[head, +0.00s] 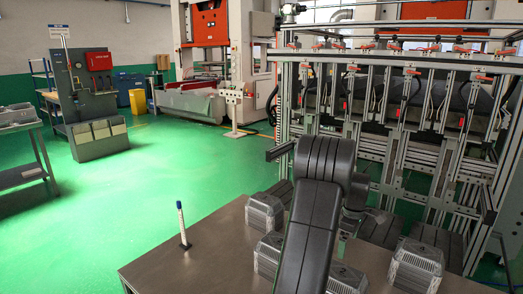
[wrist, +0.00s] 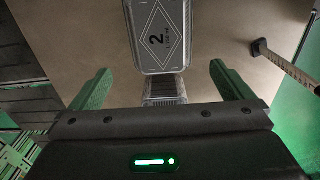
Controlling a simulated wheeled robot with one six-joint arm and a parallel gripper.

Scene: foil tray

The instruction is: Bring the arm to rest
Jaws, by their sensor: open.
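My gripper (wrist: 160,68) shows in the wrist view with its two green fingers spread wide and nothing held between them. A silver foil tray (wrist: 157,36), its lid marked with a 2 in a diamond, shows beyond the fingertips; the fingers do not touch it. Another ribbed grey piece shows just below it, partly hidden by the gripper body. In the head view my dark arm (head: 318,215) reaches over the brown table (head: 190,268), and its gripper is hidden behind the arm links.
Foil trays stand on the table left (head: 264,212) and right (head: 416,266) of my arm; others are partly hidden. A thin white post with a blue top (head: 182,225) stands at the table's left. A metal frame rack (head: 400,120) rises behind. Green floor (head: 150,170) is open at left.

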